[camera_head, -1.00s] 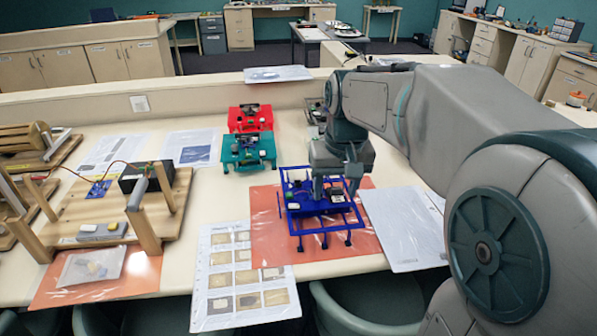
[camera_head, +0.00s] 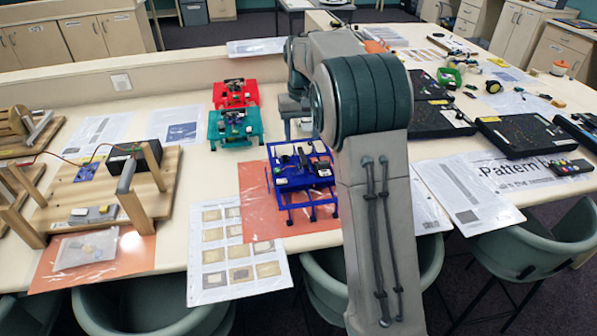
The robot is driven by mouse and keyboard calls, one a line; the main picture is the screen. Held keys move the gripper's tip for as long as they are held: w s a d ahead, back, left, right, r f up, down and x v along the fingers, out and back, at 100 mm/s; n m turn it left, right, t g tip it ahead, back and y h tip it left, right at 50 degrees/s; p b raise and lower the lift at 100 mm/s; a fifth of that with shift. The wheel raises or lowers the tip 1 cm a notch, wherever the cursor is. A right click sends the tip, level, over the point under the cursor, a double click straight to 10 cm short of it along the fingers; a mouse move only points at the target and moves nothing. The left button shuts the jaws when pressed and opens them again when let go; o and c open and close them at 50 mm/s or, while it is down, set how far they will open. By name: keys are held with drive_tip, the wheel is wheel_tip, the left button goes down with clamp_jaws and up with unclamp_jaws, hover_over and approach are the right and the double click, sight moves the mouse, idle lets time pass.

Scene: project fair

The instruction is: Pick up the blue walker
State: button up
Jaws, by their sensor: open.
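The blue walker (camera_head: 296,184) stands upright on an orange sheet on the table, a low frame on thin legs with small dark and pale parts on top. My arm covers part of the view just to its right. My gripper (camera_head: 297,126) is behind and above the walker in the picture, apart from it and open, with nothing seen in it. Its fingers are small and partly hidden by my arm. A teal walker (camera_head: 234,125) and a red walker (camera_head: 235,92) stand behind and to the left.
Papers (camera_head: 236,262) lie left of the blue walker. A wooden rig (camera_head: 92,205) with a black box stands at left. Black trays (camera_head: 520,131) and loose parts lie at right. Chairs (camera_head: 160,308) line the table's front edge; a low partition (camera_head: 180,73) runs behind.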

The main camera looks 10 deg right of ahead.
sight(303, 153)
drive_tip(key=f+p, duration=0.1)
drive_tip(key=f, duration=0.7)
drive_tip(key=shift+d+f, duration=0.1)
drive_tip(key=shift+d, duration=0.1)
drive_tip(key=c, duration=0.8)
